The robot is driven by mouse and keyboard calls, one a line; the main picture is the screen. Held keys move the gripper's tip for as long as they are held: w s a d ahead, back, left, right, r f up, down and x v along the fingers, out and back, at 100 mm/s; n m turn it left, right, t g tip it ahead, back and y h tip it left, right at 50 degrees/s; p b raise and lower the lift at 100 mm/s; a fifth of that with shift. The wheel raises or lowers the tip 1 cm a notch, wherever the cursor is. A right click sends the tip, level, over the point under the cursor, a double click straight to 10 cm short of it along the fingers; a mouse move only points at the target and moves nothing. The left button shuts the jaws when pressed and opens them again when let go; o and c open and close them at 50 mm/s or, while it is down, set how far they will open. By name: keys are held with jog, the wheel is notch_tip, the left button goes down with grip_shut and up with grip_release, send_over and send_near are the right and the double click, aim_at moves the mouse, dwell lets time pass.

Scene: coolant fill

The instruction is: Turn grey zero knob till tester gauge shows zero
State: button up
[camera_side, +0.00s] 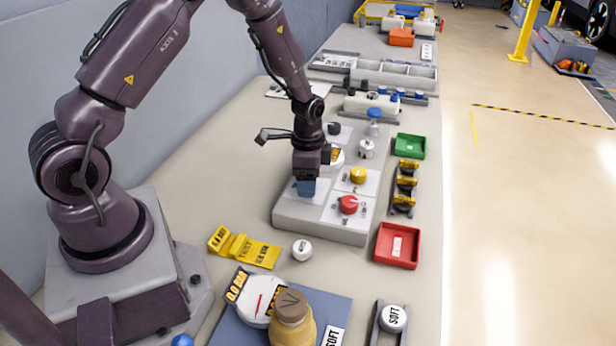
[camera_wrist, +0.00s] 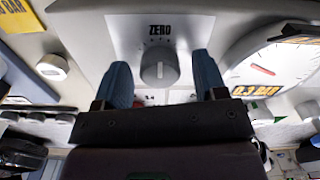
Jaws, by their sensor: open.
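In the wrist view the grey zero knob (camera_wrist: 159,68) sits on a light plate under the word ZERO. My gripper (camera_wrist: 162,85) is open, with one blue finger on each side of the knob and a visible gap to it on both sides. The tester gauge (camera_wrist: 275,68) is at the right, partly cut off; it has a red needle and a display reading 0.3 BAR. In the side view my gripper (camera_side: 306,188) points down over the left part of the grey panel (camera_side: 320,229) and hides the knob. The gauge (camera_side: 337,157) is partly behind my gripper there.
A red knob (camera_side: 348,204) and a yellow knob (camera_side: 358,175) are close by on the panel. A red tray (camera_side: 397,246) and a green tray (camera_side: 410,146) stand to the right. A white round piece (camera_side: 302,250) and a yellow sign (camera_side: 243,247) lie in front.

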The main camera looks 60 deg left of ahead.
jog(key=shift+c, duration=0.2)
jog(key=c, duration=0.9)
jog(key=shift+n, duration=0.3)
jog(key=n, duration=0.5)
jog(key=shift+n, duration=0.3)
jog(key=n, duration=0.5)
jog(key=shift+n, duration=0.4)
jog(key=o, duration=0.9)
